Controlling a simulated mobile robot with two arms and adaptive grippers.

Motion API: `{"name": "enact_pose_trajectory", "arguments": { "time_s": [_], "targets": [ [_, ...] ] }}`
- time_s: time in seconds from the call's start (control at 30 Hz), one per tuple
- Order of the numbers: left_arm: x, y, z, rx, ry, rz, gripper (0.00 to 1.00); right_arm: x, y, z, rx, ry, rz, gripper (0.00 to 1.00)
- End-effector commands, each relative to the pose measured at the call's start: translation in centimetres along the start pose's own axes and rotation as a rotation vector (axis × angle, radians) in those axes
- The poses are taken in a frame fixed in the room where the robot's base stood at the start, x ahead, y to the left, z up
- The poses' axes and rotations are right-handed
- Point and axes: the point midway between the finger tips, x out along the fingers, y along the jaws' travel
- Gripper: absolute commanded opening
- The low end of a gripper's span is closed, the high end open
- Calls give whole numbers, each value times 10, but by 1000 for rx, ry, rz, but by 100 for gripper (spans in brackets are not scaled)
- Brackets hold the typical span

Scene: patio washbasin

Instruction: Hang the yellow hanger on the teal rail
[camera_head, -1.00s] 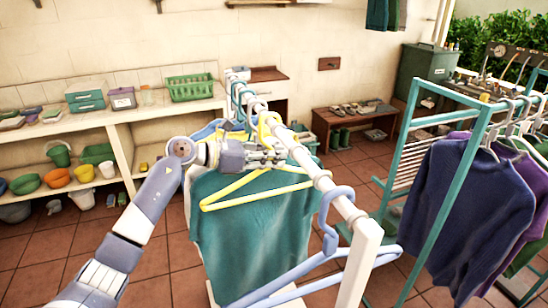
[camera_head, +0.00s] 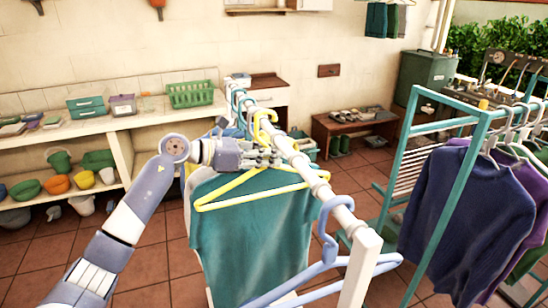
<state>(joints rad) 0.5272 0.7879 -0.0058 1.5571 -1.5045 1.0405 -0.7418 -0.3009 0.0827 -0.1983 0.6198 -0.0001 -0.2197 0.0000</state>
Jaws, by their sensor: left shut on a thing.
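The yellow hanger (camera_head: 225,202) is at the white rail (camera_head: 318,185) in the middle of the head view, its hook up at the rail. My left gripper (camera_head: 272,158) is shut on the yellow hanger near its neck. A teal garment (camera_head: 250,235) hangs just behind and below the hanger; I cannot tell whether it is on another hanger. The teal rail (camera_head: 440,98) is part of a teal rack on the right, well apart from my left gripper. My right gripper is not in view.
A blue hanger (camera_head: 330,247) hangs on the near end of the white rail. A navy garment (camera_head: 448,200) and a purple one (camera_head: 502,205) hang on the teal rack. Shelves (camera_head: 90,127) with tubs stand at the left. Tiled floor shows between the racks.

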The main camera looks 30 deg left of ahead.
Motion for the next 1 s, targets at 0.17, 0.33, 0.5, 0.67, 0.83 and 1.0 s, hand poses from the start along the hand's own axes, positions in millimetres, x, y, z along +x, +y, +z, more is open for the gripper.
{"name": "enact_pose_trajectory", "arguments": {
  "time_s": [0.17,0.33,0.5,0.67,0.83,1.0],
  "targets": [
    [-29,1,-12,4,4,3,0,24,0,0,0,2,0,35],
    [-55,1,-16,4,3,3,0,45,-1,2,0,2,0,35],
    [-80,1,-19,2,2,3,0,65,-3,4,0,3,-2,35],
    [-89,0,-15,2,0,0,0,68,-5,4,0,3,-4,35],
    [-90,0,-13,2,0,0,0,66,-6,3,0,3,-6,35],
    [-89,0,-13,2,0,0,0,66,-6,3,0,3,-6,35]
  ]
}}
